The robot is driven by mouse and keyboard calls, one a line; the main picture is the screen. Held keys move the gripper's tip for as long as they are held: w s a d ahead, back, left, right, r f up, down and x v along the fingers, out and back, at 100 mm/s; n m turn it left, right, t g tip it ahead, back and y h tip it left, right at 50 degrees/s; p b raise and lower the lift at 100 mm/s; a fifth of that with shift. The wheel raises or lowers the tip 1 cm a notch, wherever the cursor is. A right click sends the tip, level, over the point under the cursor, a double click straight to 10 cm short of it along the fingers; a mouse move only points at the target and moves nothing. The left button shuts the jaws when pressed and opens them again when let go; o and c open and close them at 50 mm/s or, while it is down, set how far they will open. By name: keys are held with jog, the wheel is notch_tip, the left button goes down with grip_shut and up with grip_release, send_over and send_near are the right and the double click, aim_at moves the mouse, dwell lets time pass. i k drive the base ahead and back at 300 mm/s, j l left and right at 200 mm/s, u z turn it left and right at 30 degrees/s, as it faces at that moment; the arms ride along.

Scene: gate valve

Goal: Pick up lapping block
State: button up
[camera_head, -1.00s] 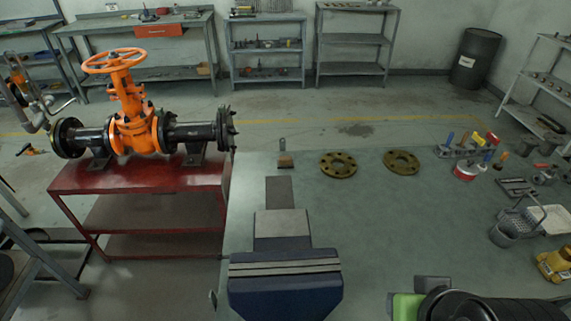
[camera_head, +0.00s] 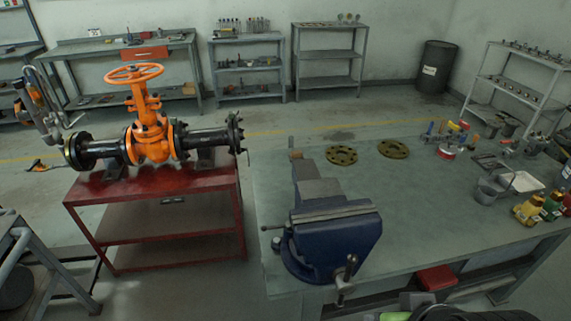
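My gripper's fingers are not visible. Only a dark and green part of my own arm shows at the bottom edge, right of centre, well apart from the block.
A blue vise (camera_head: 325,240) stands on the bench's near left corner. Two brass flanges (camera_head: 341,155) (camera_head: 393,148) lie behind. An orange gate valve (camera_head: 150,135) sits on a red table (camera_head: 160,185). The bench middle is clear.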

aim_at(297, 155)
jog(key=j+z, duration=0.1)
jog(key=j, duration=0.75)
jog(key=k+j+z, duration=0.1)
jog(key=j, duration=0.75)
jog(key=i+j, duration=0.2)
jog(key=i+j+z, duration=0.1)
jog(key=j, duration=0.35)
jog(key=i+j, duration=0.25)
jog(key=i+j+z, duration=0.1)
jog(key=j, duration=0.3)
jog(key=i+z, duration=0.1)
jog(key=i, duration=0.7)
jog(key=i+j+z, duration=0.15)
jog(key=i, duration=0.65)
